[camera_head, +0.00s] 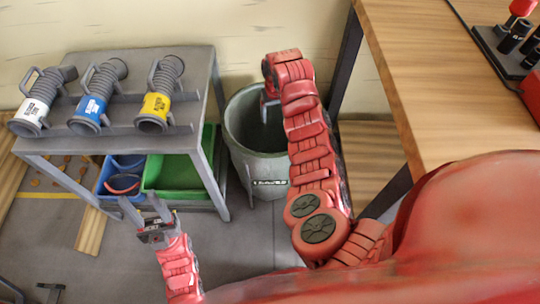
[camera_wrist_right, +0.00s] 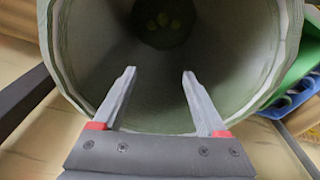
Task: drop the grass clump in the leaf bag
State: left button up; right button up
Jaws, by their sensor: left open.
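The leaf bag (camera_head: 262,170) is a grey-green, open-topped round container on the floor between the rack and the wooden bench. My right gripper (camera_head: 266,104) points down at its mouth. In the right wrist view the right gripper (camera_wrist_right: 158,74) is open, with nothing between its fingers, and the bag's inner wall (camera_wrist_right: 90,45) surrounds them. A dark round patch with yellow-green spots shows deep inside the bag; I cannot tell whether it is the grass clump. No grass clump is clearly seen elsewhere. My left gripper (camera_head: 142,204) is open and empty, in front of the rack.
A grey rack (camera_head: 205,85) holds three hose-like pieces with white, blue and yellow bands. A green tray (camera_head: 178,180) and a blue bin (camera_head: 106,178) sit beneath. The wooden bench (camera_head: 415,70) stands at right with a black tool holder. Grey floor is open at lower centre.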

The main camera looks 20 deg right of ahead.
notch_tip(320, 180, up, 17)
jog(key=s+p, duration=0.2)
jog(key=p, duration=0.7)
jog(key=shift+r, duration=0.15)
